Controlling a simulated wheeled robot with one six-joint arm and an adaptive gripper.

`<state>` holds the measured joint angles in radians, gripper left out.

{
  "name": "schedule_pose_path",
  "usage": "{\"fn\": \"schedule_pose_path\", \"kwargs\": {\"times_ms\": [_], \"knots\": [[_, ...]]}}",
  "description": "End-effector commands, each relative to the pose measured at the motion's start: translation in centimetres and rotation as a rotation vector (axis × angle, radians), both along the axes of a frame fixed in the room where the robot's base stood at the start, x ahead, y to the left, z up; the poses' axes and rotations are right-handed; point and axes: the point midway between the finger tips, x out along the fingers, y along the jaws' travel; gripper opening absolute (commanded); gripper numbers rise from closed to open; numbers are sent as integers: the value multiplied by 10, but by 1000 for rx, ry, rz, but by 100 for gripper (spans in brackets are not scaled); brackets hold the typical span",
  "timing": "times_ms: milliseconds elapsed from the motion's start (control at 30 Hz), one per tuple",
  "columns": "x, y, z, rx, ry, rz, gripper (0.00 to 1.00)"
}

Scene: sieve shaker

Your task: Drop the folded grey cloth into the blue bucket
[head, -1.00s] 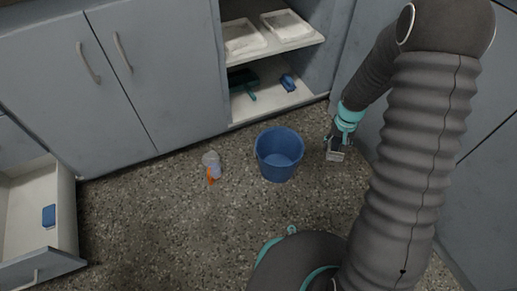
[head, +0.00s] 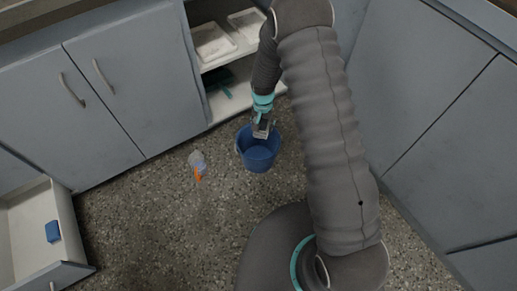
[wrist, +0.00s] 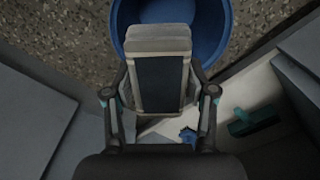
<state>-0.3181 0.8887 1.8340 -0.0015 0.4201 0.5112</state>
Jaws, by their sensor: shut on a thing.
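The blue bucket (head: 259,160) stands on the speckled floor in front of the open shelf cabinet. My gripper (head: 262,123) is over the bucket's back rim in the head view, pointing down. It is shut on the folded grey cloth (head: 261,132), which hangs over the bucket's opening. In the wrist view the cloth (wrist: 158,40) sits between the fingers of my gripper (wrist: 160,95), and its far end overlaps the bucket (wrist: 215,20). Whether the cloth is below the rim, I cannot tell.
A spray bottle (head: 197,164) with an orange part stands on the floor left of the bucket. An open drawer (head: 75,225) with a blue item (head: 52,231) is at the far left. The open shelf (head: 233,100) behind holds trays and a green dustpan-like thing (head: 219,80).

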Motion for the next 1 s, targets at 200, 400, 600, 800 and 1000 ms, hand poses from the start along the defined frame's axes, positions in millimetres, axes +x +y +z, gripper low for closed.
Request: {"fn": "schedule_pose_path", "kwargs": {"times_ms": [200, 400, 600, 800, 1000], "knots": [[0, -1, -27, 0, 0, -1, 22], [0, -1, -39, 0, 0, -1, 22], [0, -1, -40, 0, -1, -1, 22], [0, -1, -39, 0, -1, 0, 86], [0, -1, -39, 0, -1, 0, 86]]}}
